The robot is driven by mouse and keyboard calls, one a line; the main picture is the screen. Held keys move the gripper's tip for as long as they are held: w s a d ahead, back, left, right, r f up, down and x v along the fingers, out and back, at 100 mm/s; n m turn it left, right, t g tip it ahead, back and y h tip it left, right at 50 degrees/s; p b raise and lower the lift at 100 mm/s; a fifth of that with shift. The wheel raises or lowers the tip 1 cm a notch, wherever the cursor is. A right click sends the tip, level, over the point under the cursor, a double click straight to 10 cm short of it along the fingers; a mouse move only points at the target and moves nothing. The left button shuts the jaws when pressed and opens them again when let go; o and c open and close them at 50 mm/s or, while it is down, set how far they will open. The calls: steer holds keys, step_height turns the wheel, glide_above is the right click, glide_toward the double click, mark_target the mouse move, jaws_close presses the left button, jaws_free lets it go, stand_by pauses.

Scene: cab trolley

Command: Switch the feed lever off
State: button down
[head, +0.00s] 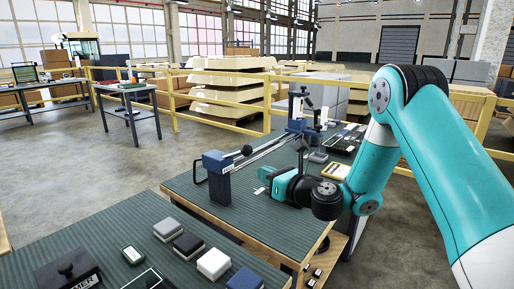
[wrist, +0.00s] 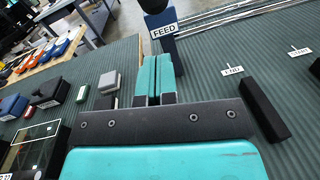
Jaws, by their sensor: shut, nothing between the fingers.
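The feed station is a dark blue post (head: 217,180) on the green ribbed bench in the head view. A black ball knob (head: 246,150) shows beside its top. In the wrist view the white FEED label (wrist: 164,32) is on the blue post, and a dark rounded knob (wrist: 153,5) is cut by the top edge. My gripper (wrist: 157,60) has its teal fingers together, pointing at the post just below the label. Contact with the post or lever cannot be told. In the head view my gripper (head: 264,177) is low over the bench, right of the post.
A long rail (head: 275,147) runs from the post toward the back. Small white signs (wrist: 232,71) and a black bar (wrist: 262,108) are at the right in the wrist view. Several small boxes (head: 213,263) lie on the front bench. A yellow railing (head: 225,115) stands behind.

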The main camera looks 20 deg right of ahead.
steer(key=shift+w+a+r+p, duration=0.35)
steer(key=shift+w+r+p, duration=0.15)
steer(key=shift+w+r, duration=0.25)
steer(key=shift+w+a+r+p, duration=0.4)
steer(key=shift+w+r, duration=0.2)
steer(key=shift+w, duration=0.25)
steer(key=shift+d, duration=0.1)
